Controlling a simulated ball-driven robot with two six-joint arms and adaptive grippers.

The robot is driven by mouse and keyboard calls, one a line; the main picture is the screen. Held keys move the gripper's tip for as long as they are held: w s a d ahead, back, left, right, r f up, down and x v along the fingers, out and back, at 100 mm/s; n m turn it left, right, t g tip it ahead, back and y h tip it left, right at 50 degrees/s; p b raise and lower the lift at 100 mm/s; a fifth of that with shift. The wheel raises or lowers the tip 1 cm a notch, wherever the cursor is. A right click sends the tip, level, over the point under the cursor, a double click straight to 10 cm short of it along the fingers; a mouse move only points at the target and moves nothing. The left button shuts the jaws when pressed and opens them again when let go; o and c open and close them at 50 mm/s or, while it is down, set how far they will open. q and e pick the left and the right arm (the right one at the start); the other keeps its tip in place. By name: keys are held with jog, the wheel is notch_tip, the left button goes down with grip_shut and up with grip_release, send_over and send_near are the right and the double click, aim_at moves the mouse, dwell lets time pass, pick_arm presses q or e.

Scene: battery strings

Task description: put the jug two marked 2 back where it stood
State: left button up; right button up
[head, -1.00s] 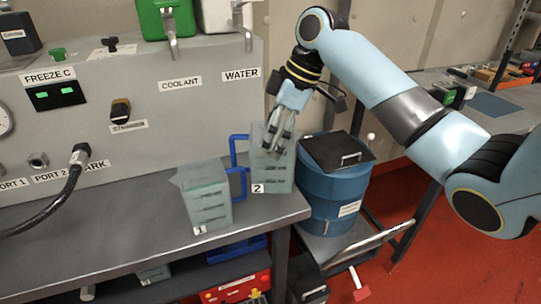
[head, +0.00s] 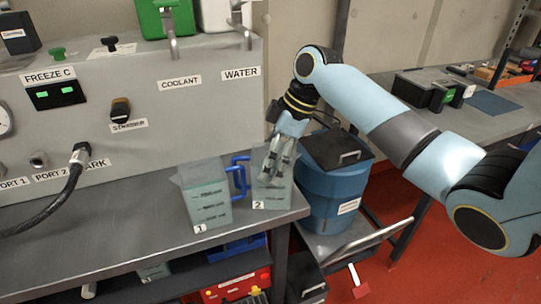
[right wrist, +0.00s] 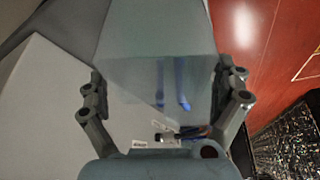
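Jug two (head: 273,196) is a clear, pale box-shaped jug with a label "2" and a blue handle on its left. It is near the right front corner of the grey bench; I cannot tell whether its base touches the top. My right gripper (head: 275,168) comes down on it from above. In the right wrist view its two fingers stand against opposite sides of the clear jug (right wrist: 150,55), so it is shut on the jug. Jug one (head: 210,205), marked 1, stands just left of jug two. My left gripper is not in view.
A blue drum (head: 335,195) with a black lid stands right of the bench end. The grey panel (head: 200,110) with taps and labels rises behind the jugs. The bench top (head: 120,210) is clear left of jug one. A red toolbox (head: 237,287) sits below.

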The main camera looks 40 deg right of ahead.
jog(key=shift+r, duration=0.1)
jog(key=b+v, duration=0.1)
jog(key=v, duration=1.1)
